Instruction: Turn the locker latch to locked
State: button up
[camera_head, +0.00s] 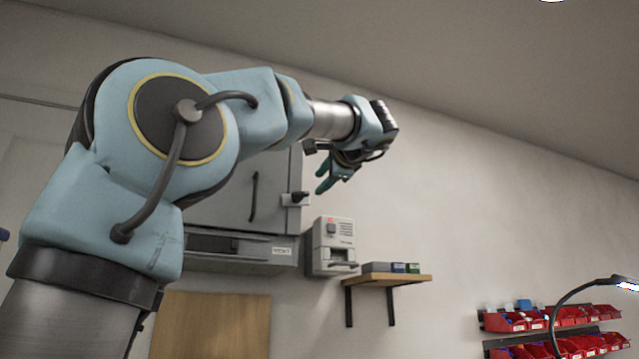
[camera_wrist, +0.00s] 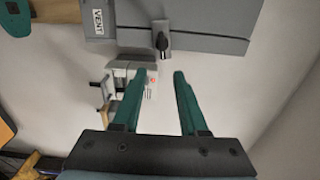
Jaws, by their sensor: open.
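The grey locker (camera_head: 228,205) hangs on the wall behind my arm, which hides part of it. Its latch (camera_head: 299,197) is a black knob or lever on a light plate at the door's right edge. In the wrist view the latch (camera_wrist: 161,40) shows at top centre, seen nearly end-on, beyond my fingertips. Whether it stands at locked or unlocked is hard to tell. My gripper (camera_head: 328,184) has green fingers and is just right of the latch in the head view. In the wrist view my gripper (camera_wrist: 160,73) is open and empty, its fingers apart from the latch.
A dark door handle (camera_head: 254,196) stands left of the latch. Below are a grey wall device (camera_head: 333,246) with a red button and a wooden shelf (camera_head: 398,279) holding small boxes. Red bins (camera_head: 510,322) and a lamp are at lower right. The wall right of my gripper is bare.

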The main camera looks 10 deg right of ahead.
aim_at(302, 193)
jog(key=shift+s, duration=0.1)
jog(key=w+a+p, duration=0.1)
jog(key=w+p, duration=0.1)
jog(key=w, duration=0.1)
jog(key=w+a+n+p, duration=0.1)
jog(key=w+p, duration=0.1)
jog(key=w, duration=0.2)
jog(key=w+a+n+p, duration=0.1)
jog(key=w+p, duration=0.1)
jog(key=w, duration=0.1)
jog(key=shift+w+r, duration=0.1)
jog(key=shift+w, duration=0.25)
grip_shut()
dwell(0.5)
